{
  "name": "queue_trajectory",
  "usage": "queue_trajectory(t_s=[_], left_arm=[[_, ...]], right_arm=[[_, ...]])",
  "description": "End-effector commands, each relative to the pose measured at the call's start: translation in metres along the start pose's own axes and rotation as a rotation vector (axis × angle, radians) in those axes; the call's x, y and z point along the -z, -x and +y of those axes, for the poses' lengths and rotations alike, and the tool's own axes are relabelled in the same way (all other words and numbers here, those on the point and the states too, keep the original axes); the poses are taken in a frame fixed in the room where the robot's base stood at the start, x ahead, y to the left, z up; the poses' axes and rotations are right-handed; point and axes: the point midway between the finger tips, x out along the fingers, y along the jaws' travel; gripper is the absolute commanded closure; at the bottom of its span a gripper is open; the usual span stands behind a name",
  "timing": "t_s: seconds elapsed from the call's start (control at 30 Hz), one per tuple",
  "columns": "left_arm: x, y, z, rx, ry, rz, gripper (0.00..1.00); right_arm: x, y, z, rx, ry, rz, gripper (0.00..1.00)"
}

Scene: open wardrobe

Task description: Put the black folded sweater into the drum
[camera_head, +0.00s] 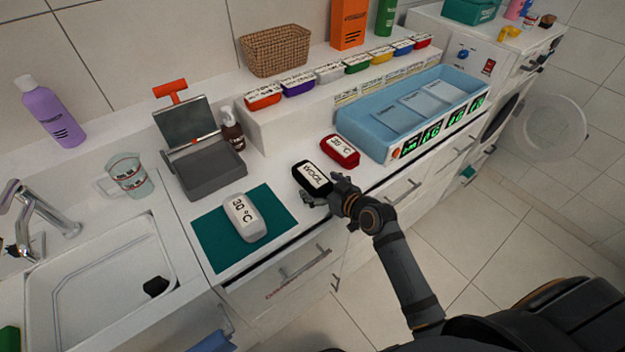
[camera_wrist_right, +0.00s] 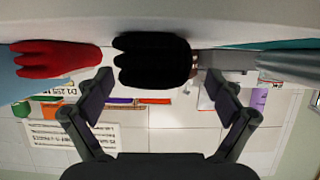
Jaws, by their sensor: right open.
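The black folded sweater (camera_head: 304,172) lies on the counter with a white label reading "WOOL" on top. It also shows in the right wrist view (camera_wrist_right: 152,62), ahead of and between the fingers. My right gripper (camera_head: 331,195) is open at the sweater's front right side, very close to it. In the right wrist view the gripper (camera_wrist_right: 158,84) has its fingers spread apart with nothing between the tips. The washer's round glass door (camera_head: 548,128) stands open at the right. The dark drum opening (camera_head: 497,117) shows only narrowly at the washer's front. My left gripper is out of view.
A red folded garment (camera_head: 341,151) lies just right of the sweater. A white one (camera_head: 244,217) lies on a teal mat (camera_head: 207,243) to the left. A blue bin (camera_head: 365,140) stands behind right. Floor is clear before the cabinets (camera_head: 283,287).

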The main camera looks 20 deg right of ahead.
Motion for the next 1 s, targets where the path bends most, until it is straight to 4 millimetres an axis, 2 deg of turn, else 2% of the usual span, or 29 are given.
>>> queue_trajectory(t_s=[0.3,0.6,1.0], left_arm=[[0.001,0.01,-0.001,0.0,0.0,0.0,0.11],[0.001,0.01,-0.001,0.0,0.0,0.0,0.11],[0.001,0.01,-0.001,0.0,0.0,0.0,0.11]], right_arm=[[0.004,-0.045,0.007,-0.001,-0.003,0.0,0.07],[0.003,-0.051,0.006,-0.002,-0.001,-0.001,0.08],[0.003,-0.051,0.006,-0.002,-0.002,-0.001,0.62]])
